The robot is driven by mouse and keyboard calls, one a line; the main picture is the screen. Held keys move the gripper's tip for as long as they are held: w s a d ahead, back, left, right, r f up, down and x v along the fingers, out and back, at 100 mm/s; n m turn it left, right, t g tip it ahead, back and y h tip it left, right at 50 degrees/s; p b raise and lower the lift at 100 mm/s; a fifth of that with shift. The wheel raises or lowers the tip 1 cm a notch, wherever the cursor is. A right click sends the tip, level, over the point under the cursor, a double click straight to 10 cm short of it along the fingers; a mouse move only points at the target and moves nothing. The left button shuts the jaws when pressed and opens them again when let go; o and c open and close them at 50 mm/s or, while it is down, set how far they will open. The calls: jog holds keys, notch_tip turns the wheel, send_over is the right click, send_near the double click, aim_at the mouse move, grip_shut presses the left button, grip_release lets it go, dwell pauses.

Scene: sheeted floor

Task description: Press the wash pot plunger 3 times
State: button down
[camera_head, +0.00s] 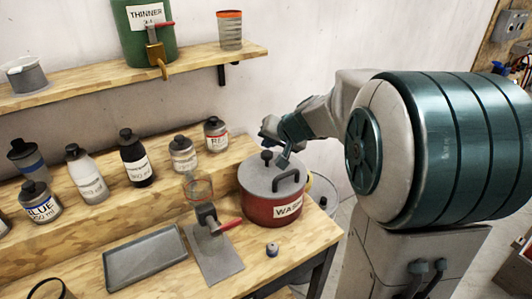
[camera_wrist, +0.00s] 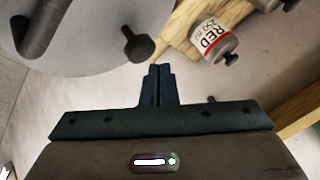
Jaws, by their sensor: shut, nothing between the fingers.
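The wash pot (camera_head: 262,207) is a red pot with a grey lid and a white label, standing on the wooden bench. Its black plunger knob (camera_head: 267,156) stands up from the lid, beside a dark loop handle (camera_head: 288,180). My gripper (camera_head: 283,163) is shut and empty, pointing down over the lid just right of the knob. In the wrist view the shut fingers (camera_wrist: 158,72) are close to the knob (camera_wrist: 140,46), with a small gap between them in the picture. Height above the lid is hard to tell.
Several bottles line the raised back ledge, including a red-labelled one (camera_head: 216,134) near the pot. A grey tray (camera_head: 145,257) and a small stand with a red lever (camera_head: 228,224) are left of the pot. A shelf with a thinner can (camera_head: 150,40) is above.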

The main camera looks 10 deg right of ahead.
aim_at(267, 153)
jog(key=shift+f, duration=0.15)
jog(key=shift+f+b, duration=0.3)
jog(key=shift+b, duration=0.45)
jog(key=shift+f+b, duration=1.25)
jog(key=shift+b, duration=0.05)
dwell(1.1)
dwell(0.4)
jog(key=shift+r+p, duration=0.95)
jog(key=shift+r, duration=0.7)
jog(key=shift+r+p, duration=1.8)
jog(key=shift+r, duration=0.8)
jog(key=shift+f, duration=0.1)
